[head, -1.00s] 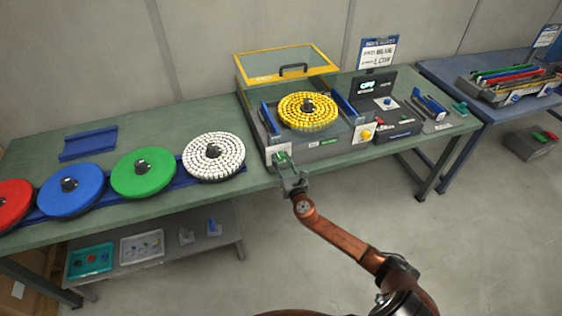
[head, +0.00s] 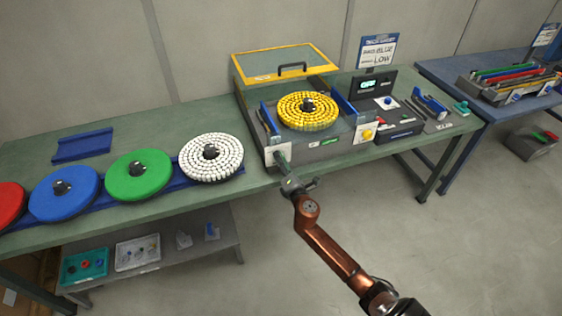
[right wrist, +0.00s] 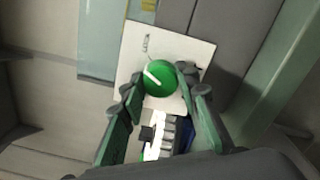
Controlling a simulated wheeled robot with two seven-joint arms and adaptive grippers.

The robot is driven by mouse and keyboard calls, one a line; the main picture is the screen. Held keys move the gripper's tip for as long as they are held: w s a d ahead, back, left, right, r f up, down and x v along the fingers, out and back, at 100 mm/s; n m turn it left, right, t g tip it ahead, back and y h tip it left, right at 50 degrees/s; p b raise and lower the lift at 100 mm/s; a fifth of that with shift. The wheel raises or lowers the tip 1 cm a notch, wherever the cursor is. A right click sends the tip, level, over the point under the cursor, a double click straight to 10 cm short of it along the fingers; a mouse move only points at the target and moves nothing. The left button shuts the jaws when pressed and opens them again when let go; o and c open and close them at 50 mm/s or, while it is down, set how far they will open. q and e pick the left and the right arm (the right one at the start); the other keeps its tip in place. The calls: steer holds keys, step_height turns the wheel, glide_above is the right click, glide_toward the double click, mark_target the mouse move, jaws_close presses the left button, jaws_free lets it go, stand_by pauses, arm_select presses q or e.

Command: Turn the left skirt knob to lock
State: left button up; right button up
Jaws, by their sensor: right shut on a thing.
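The left skirt knob (right wrist: 159,78) is round and green with a white pointer line. It sits on a white plate (right wrist: 190,48) at the front left of the grey machine. In the right wrist view its pointer slants to the upper left, below a small printed mark on the plate. My right gripper (right wrist: 160,88) has its two green-grey fingers on either side of the knob and is shut on it. In the head view my right gripper (head: 281,158) reaches the white plate (head: 273,150) and hides the knob. My left gripper is not in view.
The machine holds a yellow disc (head: 307,111) under a raised yellow-framed lid (head: 282,62). White (head: 211,160), green (head: 138,175) and blue (head: 63,194) discs stand to the left. Floor before the bench is clear.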

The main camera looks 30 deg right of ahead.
steer(key=shift+f+m, duration=0.15)
steer(key=shift+m, duration=1.45)
steer(key=o, duration=1.2)
steer(key=shift+c, duration=0.2)
steer(key=shift+s, duration=0.1)
steer(key=v, duration=1.1)
steer(key=shift+s+a, duration=0.2)
steer(key=shift+s, duration=0.2)
